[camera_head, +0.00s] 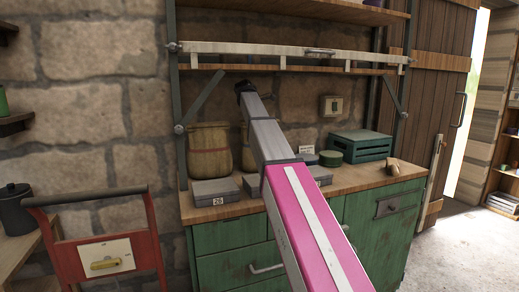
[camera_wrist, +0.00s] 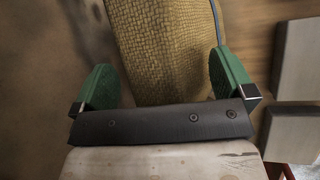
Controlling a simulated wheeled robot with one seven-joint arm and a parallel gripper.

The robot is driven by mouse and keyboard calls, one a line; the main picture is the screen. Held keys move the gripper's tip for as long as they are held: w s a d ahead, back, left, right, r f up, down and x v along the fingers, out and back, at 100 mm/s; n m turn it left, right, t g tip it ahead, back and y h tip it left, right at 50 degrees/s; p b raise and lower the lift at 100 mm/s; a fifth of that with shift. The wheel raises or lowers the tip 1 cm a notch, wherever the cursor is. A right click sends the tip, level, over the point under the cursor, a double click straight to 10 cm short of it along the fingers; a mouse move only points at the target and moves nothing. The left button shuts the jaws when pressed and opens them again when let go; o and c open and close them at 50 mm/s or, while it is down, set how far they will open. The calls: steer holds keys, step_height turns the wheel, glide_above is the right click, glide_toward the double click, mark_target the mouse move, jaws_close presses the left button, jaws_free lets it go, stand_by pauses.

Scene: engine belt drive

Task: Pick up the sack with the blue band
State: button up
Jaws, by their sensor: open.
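Two woven tan sacks stand at the back of the wooden bench in the head view. The left sack (camera_head: 209,150) is in plain sight; the right sack (camera_head: 248,158) is mostly hidden behind my arm. No blue band shows clearly on either there. In the wrist view a woven sack (camera_wrist: 165,50) fills the space beyond and between my open green fingers, with a thin blue-grey line along its right edge. I cannot tell whether the fingers touch it. My gripper (camera_wrist: 165,82) is empty; its fingers are hidden in the head view, where the arm's dark end is above the sacks.
Grey lidded boxes, one marked 26 (camera_head: 215,192), line the bench front (camera_head: 330,183). A green crate (camera_head: 360,146) and a round green tin (camera_head: 331,158) stand to the right. A shelf with a pale rail (camera_head: 240,47) hangs above. A red-framed cart (camera_head: 105,250) stands at left.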

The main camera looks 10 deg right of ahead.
steer(key=shift+f, duration=0.25)
stand_by(0.6)
steer(key=shift+c, duration=0.3)
